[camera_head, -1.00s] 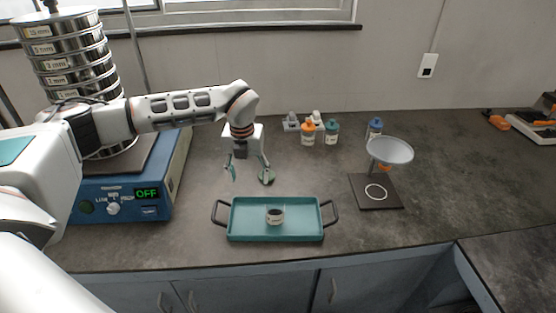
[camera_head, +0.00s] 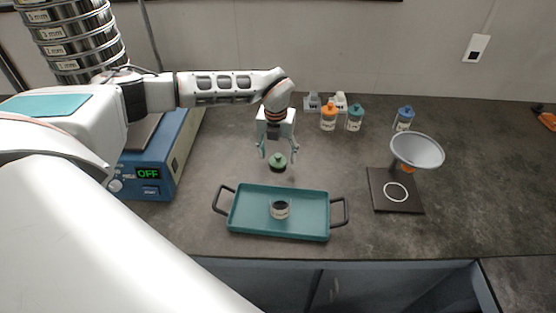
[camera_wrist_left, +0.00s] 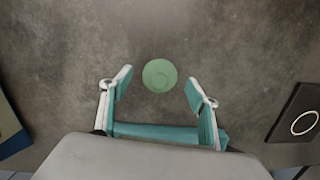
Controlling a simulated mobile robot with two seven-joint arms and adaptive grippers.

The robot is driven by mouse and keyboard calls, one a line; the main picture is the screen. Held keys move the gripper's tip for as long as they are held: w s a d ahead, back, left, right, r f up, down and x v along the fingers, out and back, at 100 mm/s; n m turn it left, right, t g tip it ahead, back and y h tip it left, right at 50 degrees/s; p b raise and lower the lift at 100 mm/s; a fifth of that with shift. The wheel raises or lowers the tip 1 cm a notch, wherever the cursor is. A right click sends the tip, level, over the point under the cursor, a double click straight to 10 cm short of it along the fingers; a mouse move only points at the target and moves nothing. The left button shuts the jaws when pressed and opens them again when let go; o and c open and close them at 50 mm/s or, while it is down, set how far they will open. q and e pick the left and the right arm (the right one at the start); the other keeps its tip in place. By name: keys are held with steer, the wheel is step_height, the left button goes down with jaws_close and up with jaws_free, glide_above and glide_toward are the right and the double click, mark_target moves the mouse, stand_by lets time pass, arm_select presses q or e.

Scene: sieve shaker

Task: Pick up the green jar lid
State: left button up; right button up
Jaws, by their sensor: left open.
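The green jar lid (camera_head: 278,163) lies on the dark counter, behind the teal tray. It also shows as a round green disc with a raised centre in the left wrist view (camera_wrist_left: 160,75). My left gripper (camera_head: 278,153) is open and points down at the lid, with one finger to each side of it. In the left wrist view the fingertips (camera_wrist_left: 159,84) stand apart, with the lid between and slightly beyond them. Neither finger appears to touch it. The exact height above the counter is hard to tell. My right gripper is not in view.
A teal tray (camera_head: 238,221) with a small jar (camera_head: 279,208) in it lies in front. A funnel stand (camera_head: 396,204) is at the right, orange (camera_head: 328,118), teal (camera_head: 355,118) and blue (camera_head: 404,118) capped bottles behind. The sieve shaker (camera_head: 182,150) stands left. Counter around the lid is clear.

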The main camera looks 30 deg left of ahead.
arm_select(q)
steer(key=shift+w+f, duration=0.1)
steer(key=shift+f, duration=0.6)
steer(key=c, duration=1)
steer(key=shift+r, duration=0.1)
